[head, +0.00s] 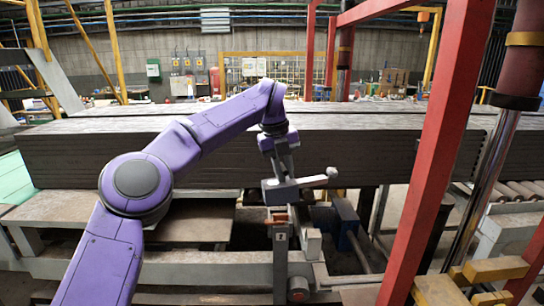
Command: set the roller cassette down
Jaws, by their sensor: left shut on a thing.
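My left gripper (282,172) hangs from the purple arm near the middle of the head view, pointing down. It is shut on what appears to be the roller cassette (279,192), a small grey block. A pale bar with a rounded end (331,173) sticks out to the right beside the block. The block is just above a grey upright with an orange part (281,220); I cannot tell whether they touch. The gripper partly hides the block's top. My right gripper is not in view.
A long dark slab stack (400,160) runs across behind the gripper. Slanting red posts (440,150) and a metal cylinder (482,190) stand to the right. A grey ledge (130,264) lies in front at left. Rollers (520,190) show at far right.

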